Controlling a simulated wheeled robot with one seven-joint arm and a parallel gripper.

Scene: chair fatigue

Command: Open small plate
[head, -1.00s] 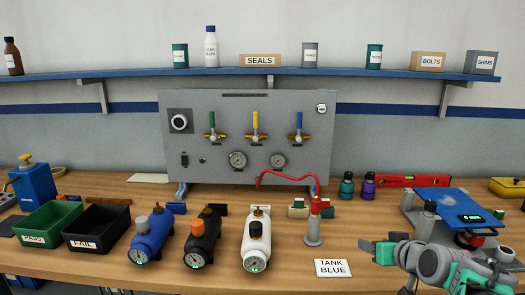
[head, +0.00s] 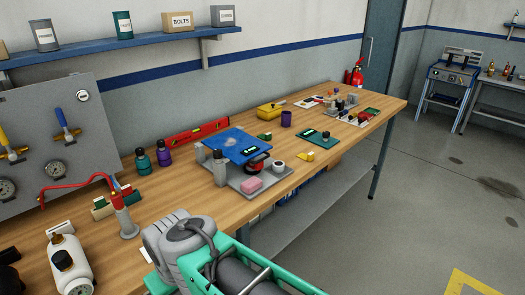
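A blue plate (head: 237,145) with a small display lies raised and slightly tilted over a grey base (head: 226,182) on the workbench, right of the centre of the bench stretch in view. I cannot tell for sure that it is the small plate. Grey posts stand at its left side. Under its front edge are a dark round part with red (head: 258,165) and a pink block (head: 252,184) on the base. My arm crosses the bottom of the view, in front of the bench and apart from the plate. My gripper's fingers do not show.
Teal and purple bottles (head: 164,154) and a red level (head: 198,131) stand behind and left. A dark green flat device (head: 317,140) and yellow block (head: 304,156) lie to the right. A red-topped stand (head: 126,218) is left. Open floor (head: 430,210) lies right of the bench.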

